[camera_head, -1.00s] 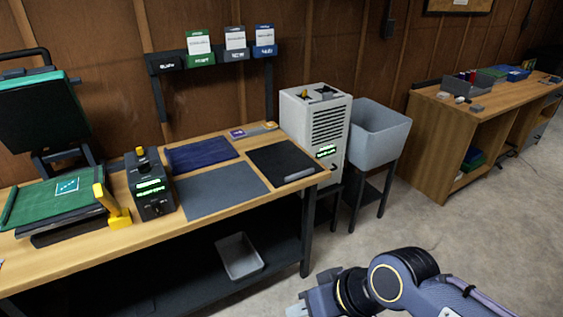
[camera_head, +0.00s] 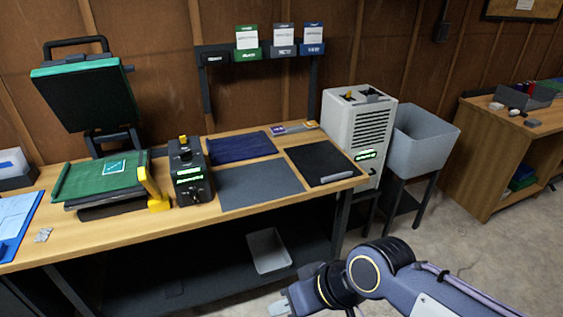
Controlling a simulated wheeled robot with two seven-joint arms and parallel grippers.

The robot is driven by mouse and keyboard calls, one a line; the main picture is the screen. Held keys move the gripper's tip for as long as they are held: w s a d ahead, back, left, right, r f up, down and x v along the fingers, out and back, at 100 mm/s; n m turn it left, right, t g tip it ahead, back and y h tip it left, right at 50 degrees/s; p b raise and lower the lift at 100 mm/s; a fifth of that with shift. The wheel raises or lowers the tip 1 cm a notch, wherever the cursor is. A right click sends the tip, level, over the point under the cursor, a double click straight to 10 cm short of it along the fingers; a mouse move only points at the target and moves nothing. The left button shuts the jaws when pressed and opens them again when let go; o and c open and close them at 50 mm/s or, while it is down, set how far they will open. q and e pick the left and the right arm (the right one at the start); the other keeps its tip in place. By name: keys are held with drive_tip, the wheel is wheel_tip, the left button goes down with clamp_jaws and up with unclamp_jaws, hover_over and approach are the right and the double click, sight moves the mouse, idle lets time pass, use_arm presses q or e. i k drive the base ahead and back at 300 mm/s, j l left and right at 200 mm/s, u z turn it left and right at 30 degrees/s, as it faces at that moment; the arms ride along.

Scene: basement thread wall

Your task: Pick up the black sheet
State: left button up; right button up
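The black sheet (camera_head: 319,160) lies flat at the right end of the wooden workbench, with a light grey strip along part of its front right edge. My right gripper (camera_head: 281,307) is low at the bottom edge of the view, in front of the bench and well apart from the sheet. Its fingers are small and partly cut off, so its opening is unclear. My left gripper is out of view.
A heat press (camera_head: 88,100) with a green cloth (camera_head: 98,179) and a black box device (camera_head: 189,173) stand left on the bench. A white shredder-like unit (camera_head: 357,133) and a grey bin (camera_head: 422,140) stand right of it. A grey tray (camera_head: 268,251) is on the lower shelf.

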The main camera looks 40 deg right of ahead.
sight(320, 163)
drive_tip(key=l+u, duration=0.6)
drive_tip(key=u, duration=0.25)
drive_tip(key=l+u, duration=0.4)
drive_tip(key=k+l+u, duration=0.1)
drive_tip(key=u, duration=0.35)
drive_tip(key=k+l+u, duration=0.35)
drive_tip(key=k+l, duration=0.5)
drive_tip(key=l, duration=0.4)
drive_tip(key=k+l+u, duration=0.35)
drive_tip(key=k+l, duration=1)
